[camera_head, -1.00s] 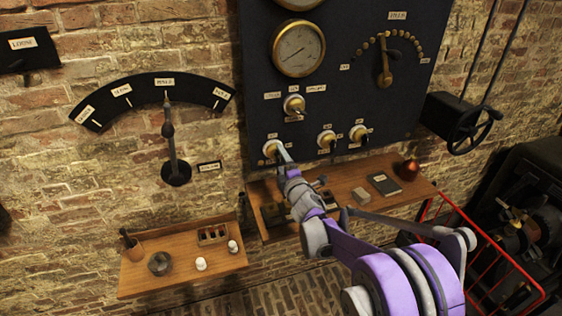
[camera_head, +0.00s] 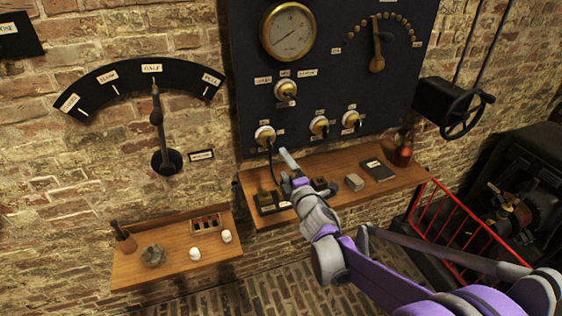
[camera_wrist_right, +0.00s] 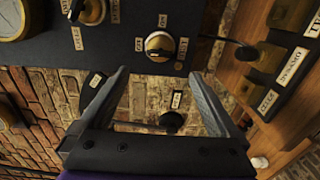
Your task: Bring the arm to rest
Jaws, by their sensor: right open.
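My right arm reaches in from the lower right in the head view. Its gripper (camera_head: 288,164) is in front of the panel's lower edge, above the wooden shelf and close below the lower-left brass knob (camera_head: 265,135). In the right wrist view the gripper (camera_wrist_right: 165,88) shows two grey fingers spread wide with nothing between them. Beyond the fingers are the dark panel's lower edge, a brass knob (camera_wrist_right: 159,45) and brick wall. My left gripper is in neither view.
The dark panel (camera_head: 330,85) carries a gauge (camera_head: 290,32) and several knobs. The wooden shelf (camera_head: 335,198) holds dark switch blocks, a book (camera_head: 379,170) and a red bottle (camera_head: 403,152). A lower shelf (camera_head: 130,268) holds small white jars. A red rail (camera_head: 450,225) stands at right.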

